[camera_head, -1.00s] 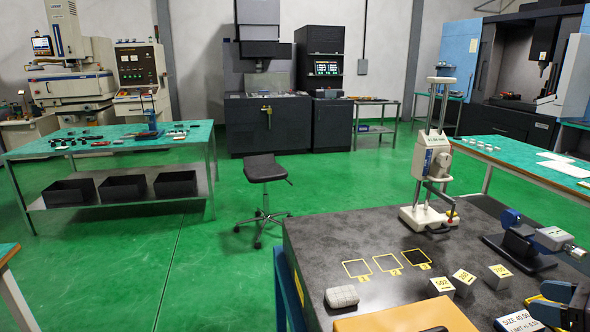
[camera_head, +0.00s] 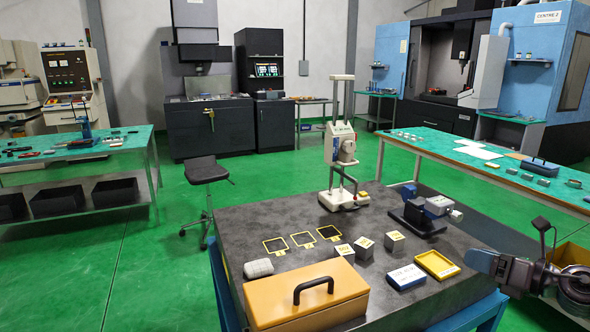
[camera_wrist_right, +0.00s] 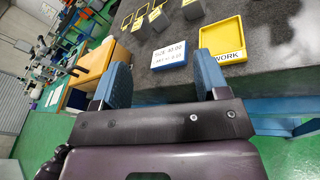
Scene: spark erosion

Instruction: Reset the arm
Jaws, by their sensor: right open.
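My right gripper (camera_head: 476,262) is at the right of the head view, just off the front right edge of the dark stone table (camera_head: 240,222). In the right wrist view its two blue fingers (camera_wrist_right: 163,78) are spread apart with nothing between them. The block (camera_head: 406,277) and tray (camera_head: 437,265) also show in the head view, left of the gripper. My left gripper is not in view.
An orange case (camera_head: 340,298) with a black handle lies at the table's front. Several marked metal cubes (camera_head: 394,241) stand behind it. A white height gauge (camera_head: 341,150) and a dark fixture (camera_head: 415,220) stand further back. A green-topped bench (camera_head: 430,150) is behind right.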

